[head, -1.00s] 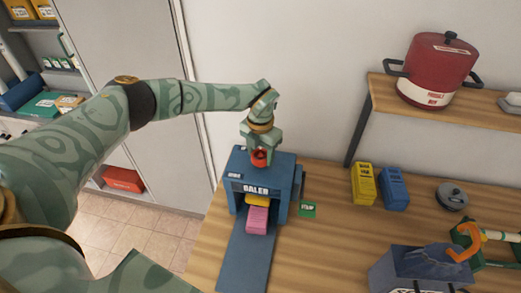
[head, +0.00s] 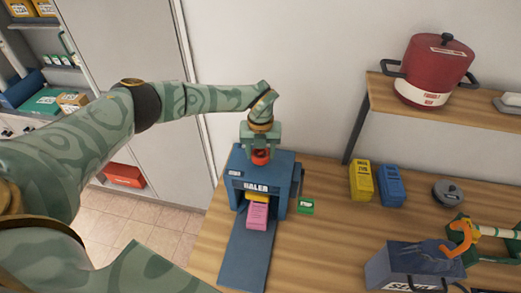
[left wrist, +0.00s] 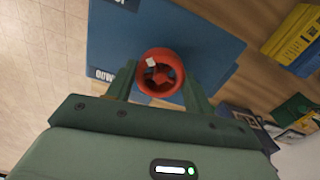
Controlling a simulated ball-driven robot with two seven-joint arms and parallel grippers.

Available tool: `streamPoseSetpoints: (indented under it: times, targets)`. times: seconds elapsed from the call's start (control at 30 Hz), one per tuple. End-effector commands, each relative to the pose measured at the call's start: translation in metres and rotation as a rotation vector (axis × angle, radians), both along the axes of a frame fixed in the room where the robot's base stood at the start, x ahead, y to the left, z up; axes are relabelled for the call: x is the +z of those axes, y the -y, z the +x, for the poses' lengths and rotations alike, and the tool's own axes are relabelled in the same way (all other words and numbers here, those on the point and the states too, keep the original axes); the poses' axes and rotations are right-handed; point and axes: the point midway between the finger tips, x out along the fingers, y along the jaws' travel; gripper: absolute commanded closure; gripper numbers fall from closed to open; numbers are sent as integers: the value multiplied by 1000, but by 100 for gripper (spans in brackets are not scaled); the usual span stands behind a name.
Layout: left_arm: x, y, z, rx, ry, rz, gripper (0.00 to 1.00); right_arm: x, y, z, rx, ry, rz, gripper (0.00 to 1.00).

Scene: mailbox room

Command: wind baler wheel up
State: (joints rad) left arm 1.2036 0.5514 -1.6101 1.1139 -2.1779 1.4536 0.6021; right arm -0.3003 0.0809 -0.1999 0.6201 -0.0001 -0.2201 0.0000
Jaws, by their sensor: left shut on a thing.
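The blue baler (head: 238,190) stands on the wooden table, with a yellow block (head: 254,196) and a pink block (head: 257,216) at its front opening. Its small red wheel (head: 261,157) is on top. My left gripper (head: 260,150) reaches down from above and is shut on the wheel. In the left wrist view, the red wheel (left wrist: 161,72) sits between the two green fingers (left wrist: 160,88), above the baler's blue top (left wrist: 212,50). My right gripper is not in view.
A green STRAP piece (head: 305,206) lies beside the baler. A yellow box (head: 361,182), a blue box (head: 390,186) and a dark round lidded item (head: 447,192) stand further right. A shelf (head: 375,120) holds a red pot (head: 435,70). A blue-grey bin (head: 405,268) is at front right.

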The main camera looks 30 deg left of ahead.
Motion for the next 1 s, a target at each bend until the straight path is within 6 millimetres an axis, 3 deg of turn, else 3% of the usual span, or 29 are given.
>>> streamPoseSetpoints:
  times: [0.4,0.43,0.5,0.83,1.0]
  targets:
    - [3,-1,3,11,8,-1,71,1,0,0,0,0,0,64]
    - [3,-1,3,11,8,-1,42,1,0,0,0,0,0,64]
    - [3,-1,3,10,7,-1,26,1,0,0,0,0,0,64]
    - [4,0,1,8,4,-1,26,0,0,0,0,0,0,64]
    - [29,-1,2,6,7,0,26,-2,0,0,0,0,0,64]
